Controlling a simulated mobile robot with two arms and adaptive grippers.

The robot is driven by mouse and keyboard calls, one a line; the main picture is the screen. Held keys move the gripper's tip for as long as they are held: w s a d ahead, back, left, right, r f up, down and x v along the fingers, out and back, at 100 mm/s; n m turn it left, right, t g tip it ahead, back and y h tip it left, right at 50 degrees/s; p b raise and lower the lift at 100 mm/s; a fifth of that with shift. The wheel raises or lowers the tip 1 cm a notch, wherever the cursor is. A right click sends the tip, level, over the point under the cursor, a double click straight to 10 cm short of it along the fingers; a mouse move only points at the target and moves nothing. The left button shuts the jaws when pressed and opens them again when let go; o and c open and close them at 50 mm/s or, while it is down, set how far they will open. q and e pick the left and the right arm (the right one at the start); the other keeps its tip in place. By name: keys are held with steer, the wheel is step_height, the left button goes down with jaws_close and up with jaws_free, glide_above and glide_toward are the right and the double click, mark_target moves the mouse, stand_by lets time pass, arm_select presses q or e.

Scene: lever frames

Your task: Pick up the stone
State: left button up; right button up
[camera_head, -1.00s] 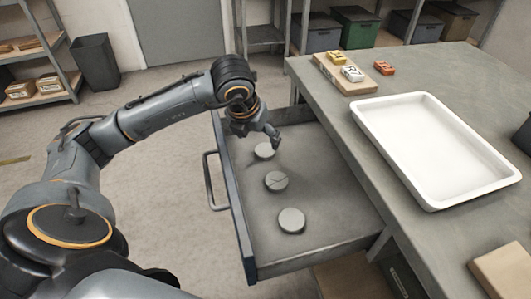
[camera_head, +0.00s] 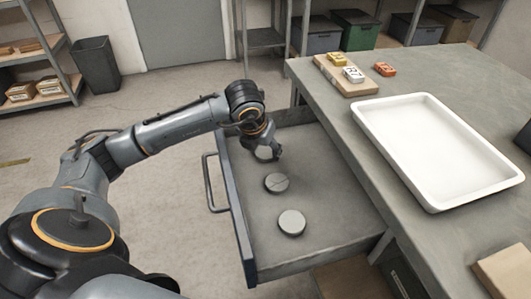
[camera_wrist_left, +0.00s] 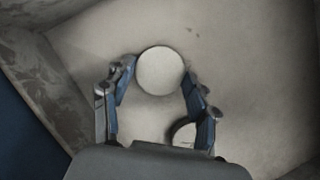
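Three round, flat grey stones lie in a row in the open drawer (camera_head: 330,185): the far stone (camera_head: 263,153), the middle stone (camera_head: 276,183) with a line across its top, and the near stone (camera_head: 291,222). My left gripper (camera_head: 272,153) is down at the far stone and partly covers it. In the left wrist view, the left gripper (camera_wrist_left: 159,85) is open. The far stone (camera_wrist_left: 160,69) lies between and slightly beyond its fingertips, with gaps on both sides. Another stone (camera_wrist_left: 183,134) is partly hidden behind a finger. My right gripper is not in view.
The drawer's front with its handle (camera_head: 209,185) is on the left. A white tray (camera_head: 431,155) stands on the workbench (camera_head: 440,75) at right. A board with small blocks (camera_head: 345,75) is at the bench's far end. An orange block (camera_head: 385,69) lies beside it.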

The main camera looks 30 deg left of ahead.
arm_select(q)
steer(key=c, duration=0.6)
steer(key=shift+r, duration=0.1)
